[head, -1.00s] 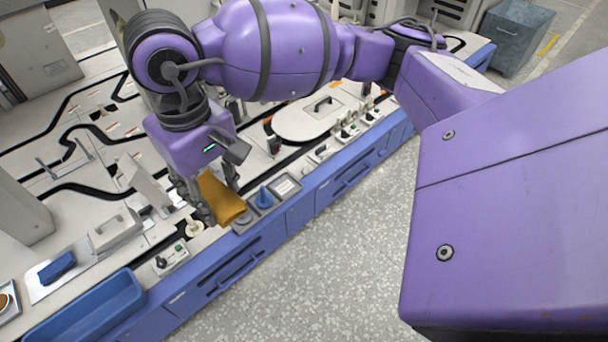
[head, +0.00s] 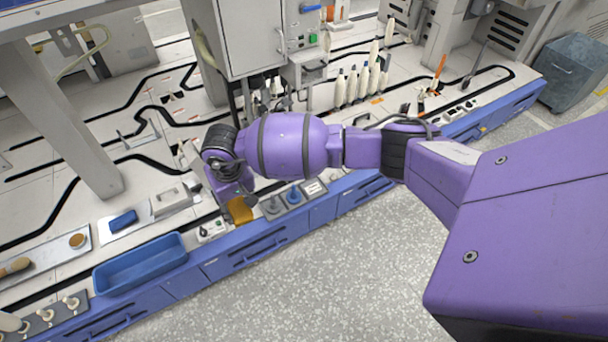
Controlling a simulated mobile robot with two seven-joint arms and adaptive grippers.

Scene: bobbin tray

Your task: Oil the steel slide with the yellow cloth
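The yellow cloth (head: 240,210) shows below my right gripper (head: 234,203), low over the front edge of the bench. The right gripper appears shut on the cloth, though its fingers are small and largely hidden by the wrist. The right arm reaches in from the right across the picture. I cannot pick out the steel slide with certainty. A pale grey metal block (head: 172,200) on the bench lies left of the gripper, apart from it. My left gripper is out of view.
A blue tray (head: 140,278) stands at the front left. A blue cone-shaped item (head: 294,195) sits in a grey holder just right of the cloth. A small switch box (head: 211,230) is beside the cloth. A grey cabinet (head: 255,38) and white bobbins (head: 352,85) stand behind.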

